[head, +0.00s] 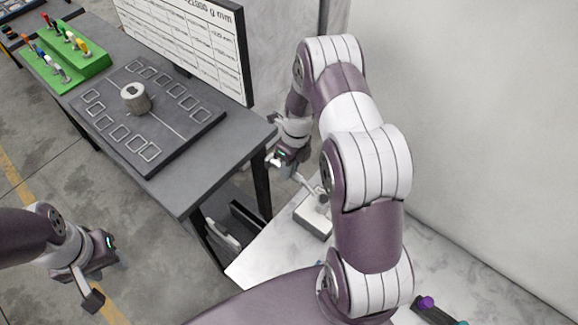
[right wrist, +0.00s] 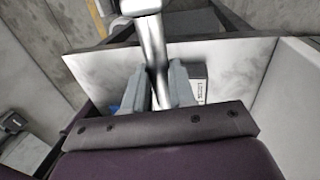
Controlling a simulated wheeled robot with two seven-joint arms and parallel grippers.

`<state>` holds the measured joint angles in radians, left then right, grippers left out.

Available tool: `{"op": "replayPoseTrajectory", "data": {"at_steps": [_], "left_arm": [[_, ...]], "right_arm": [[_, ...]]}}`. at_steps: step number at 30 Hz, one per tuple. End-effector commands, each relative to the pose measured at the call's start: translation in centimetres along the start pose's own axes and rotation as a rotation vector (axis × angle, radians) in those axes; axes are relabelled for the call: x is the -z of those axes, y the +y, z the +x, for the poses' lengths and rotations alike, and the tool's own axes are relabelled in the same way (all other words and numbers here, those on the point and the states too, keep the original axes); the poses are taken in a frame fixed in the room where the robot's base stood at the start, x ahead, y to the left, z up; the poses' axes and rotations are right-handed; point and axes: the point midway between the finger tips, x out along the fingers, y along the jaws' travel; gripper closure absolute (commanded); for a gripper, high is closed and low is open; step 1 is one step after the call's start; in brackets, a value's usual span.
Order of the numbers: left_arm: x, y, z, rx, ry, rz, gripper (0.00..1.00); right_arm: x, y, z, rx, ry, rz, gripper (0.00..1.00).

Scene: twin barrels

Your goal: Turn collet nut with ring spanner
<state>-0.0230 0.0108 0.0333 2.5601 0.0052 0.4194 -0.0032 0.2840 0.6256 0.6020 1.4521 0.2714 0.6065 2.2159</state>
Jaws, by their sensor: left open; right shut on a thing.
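My right gripper (head: 289,168) is shut on a metal-shafted tool, which I take to be the ring spanner. In the right wrist view the grey fingers (right wrist: 160,88) close on both sides of its shaft (right wrist: 152,45), and its wider end (right wrist: 140,6) is cut off by the top edge. In the head view the tool (head: 308,186) is small, and I cannot tell if it touches anything. A grey ribbed cylinder (head: 135,98) with a hole in its top stands on a dark panel; it may be the collet nut. My left gripper (head: 92,281) is open and empty over the floor.
The dark panel (head: 147,150) lies on a grey table (head: 190,192) with a green peg block (head: 75,55) and a screen (head: 195,40). A white-topped surface (head: 262,262) holds a pale box (head: 313,217). Purple and teal-ended items (head: 437,311) lie at lower right. A wall closes the right side.

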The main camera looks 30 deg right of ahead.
Motion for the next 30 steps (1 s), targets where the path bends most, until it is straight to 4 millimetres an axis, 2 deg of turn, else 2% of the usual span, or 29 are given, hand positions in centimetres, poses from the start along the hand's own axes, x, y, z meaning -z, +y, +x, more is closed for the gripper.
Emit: {"op": "replayPoseTrajectory", "data": {"at_steps": [13,30], "left_arm": [[0.1,0.0,-0.6,0.000,0.000,0.000,0.57],[0.4,0.0,-3.5,0.000,0.000,0.000,0.57]], "right_arm": [[0.0,0.5,-0.2,0.000,0.007,-0.037,1.00],[0.0,1.1,-3.2,0.000,0.007,-0.037,1.00]]}}
